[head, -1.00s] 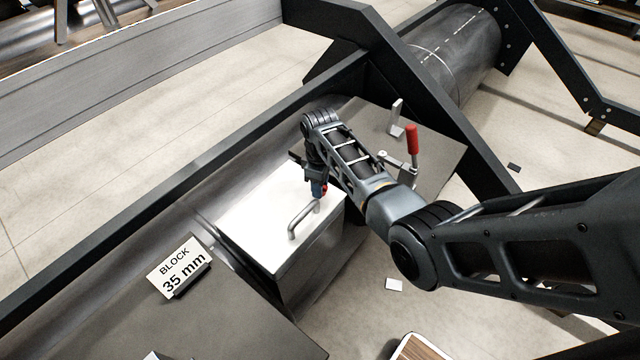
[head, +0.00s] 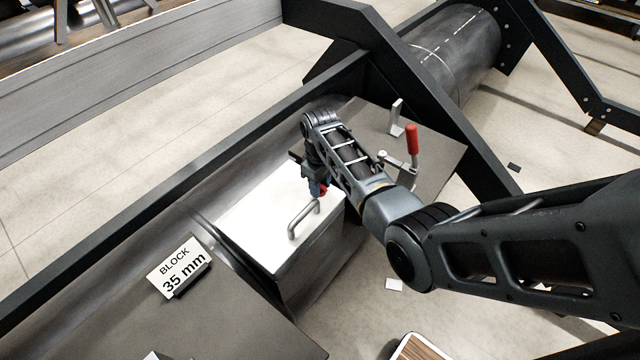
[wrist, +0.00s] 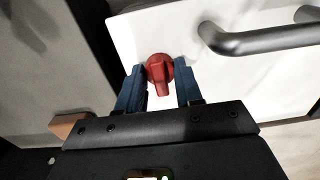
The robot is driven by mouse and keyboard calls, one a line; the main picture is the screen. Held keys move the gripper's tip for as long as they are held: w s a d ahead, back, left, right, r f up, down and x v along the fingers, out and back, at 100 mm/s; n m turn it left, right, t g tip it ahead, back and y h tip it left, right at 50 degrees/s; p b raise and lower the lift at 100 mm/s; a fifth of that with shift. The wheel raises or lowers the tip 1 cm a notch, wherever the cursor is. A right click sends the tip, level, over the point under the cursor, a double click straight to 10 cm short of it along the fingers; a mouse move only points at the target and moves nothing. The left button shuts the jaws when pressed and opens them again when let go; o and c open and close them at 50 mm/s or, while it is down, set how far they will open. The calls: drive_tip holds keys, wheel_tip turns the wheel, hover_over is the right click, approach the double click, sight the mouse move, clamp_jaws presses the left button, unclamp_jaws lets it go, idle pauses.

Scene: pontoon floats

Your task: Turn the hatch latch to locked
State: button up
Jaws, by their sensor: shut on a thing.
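The hatch latch is a red knob (wrist: 160,70) on the white hatch lid (wrist: 180,20). In the wrist view its pointed grip faces down the picture, towards my gripper. My gripper (wrist: 160,83) has its two blue fingers on either side of the knob's grip and is shut on it. In the head view my gripper (head: 317,190) points down at the far part of the lid (head: 265,225), and only a bit of red shows by the fingertips. A grey bar handle (head: 303,218) stands on the lid nearer the camera and also shows in the wrist view (wrist: 265,40).
A toggle clamp with a red handle (head: 412,140) and a metal bracket (head: 397,117) stand on the grey plate right of my gripper. A "BLOCK 35 mm" sign (head: 182,268) stands left of the lid. Dark frame beams surround the area.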

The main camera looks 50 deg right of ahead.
drive_tip(key=o, duration=1)
drive_tip(key=shift+o, duration=0.2)
drive_tip(key=shift+r, duration=0.1)
wheel_tip(320, 180, up, 8)
drive_tip(key=shift+f+b, duration=0.15)
drive_tip(key=shift+b, duration=0.15)
drive_tip(key=shift+f, duration=0.1)
